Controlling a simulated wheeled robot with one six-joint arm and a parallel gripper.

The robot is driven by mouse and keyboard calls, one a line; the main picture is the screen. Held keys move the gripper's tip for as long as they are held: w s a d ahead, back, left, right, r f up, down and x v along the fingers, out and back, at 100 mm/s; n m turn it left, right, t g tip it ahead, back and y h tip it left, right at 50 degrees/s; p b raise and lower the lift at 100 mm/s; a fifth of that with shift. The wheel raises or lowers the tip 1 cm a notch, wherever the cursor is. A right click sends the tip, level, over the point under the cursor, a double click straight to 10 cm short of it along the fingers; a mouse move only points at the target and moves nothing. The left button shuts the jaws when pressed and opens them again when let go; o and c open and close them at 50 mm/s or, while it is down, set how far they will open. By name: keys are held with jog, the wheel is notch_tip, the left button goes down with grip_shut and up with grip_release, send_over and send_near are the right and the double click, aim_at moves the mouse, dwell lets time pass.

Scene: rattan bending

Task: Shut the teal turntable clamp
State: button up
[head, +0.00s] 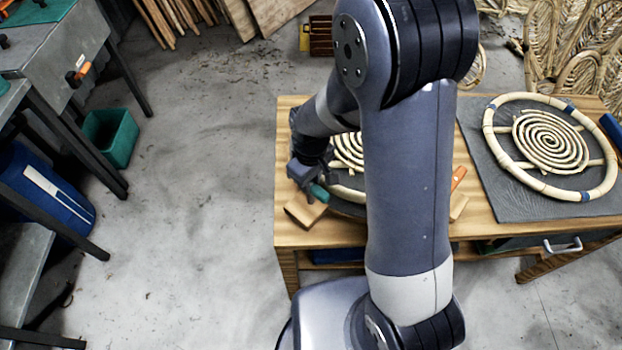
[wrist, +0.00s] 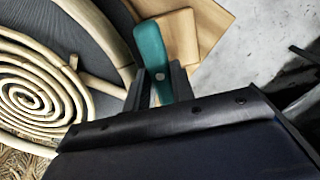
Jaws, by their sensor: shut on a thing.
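The teal clamp (head: 319,192) is at the left front edge of the turntable, over a wooden block (head: 305,211). In the wrist view its teal handle (wrist: 151,44) stands between my two fingers. My gripper (head: 310,190) is shut on the handle. In the wrist view my gripper (wrist: 163,85) shows with a finger on each side of it. The turntable with its rattan ring and spiral (head: 348,150) is partly hidden behind my arm; the spiral also shows in the wrist view (wrist: 35,98). I cannot tell how far the clamp is closed.
An orange-handled clamp (head: 458,178) shows right of my arm on the wooden table (head: 285,165). A finished rattan ring with a spiral (head: 550,140) lies on a dark mat (head: 490,185) to the right. A green bin (head: 111,137) stands on the floor at left. The floor between is clear.

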jog(key=c, duration=0.3)
jog(key=shift+m, duration=0.3)
jog(key=m+b, duration=0.1)
jog(key=m, duration=0.2)
jog(key=shift+b, duration=0.35)
jog(key=m+b, duration=0.1)
jog(key=m, duration=0.4)
jog(key=m+b, duration=0.1)
jog(key=m, duration=0.3)
jog(key=shift+m, duration=0.3)
jog(key=m+b, duration=0.1)
jog(key=m, duration=0.3)
jog(key=shift+m, duration=0.3)
jog(key=o, duration=1)
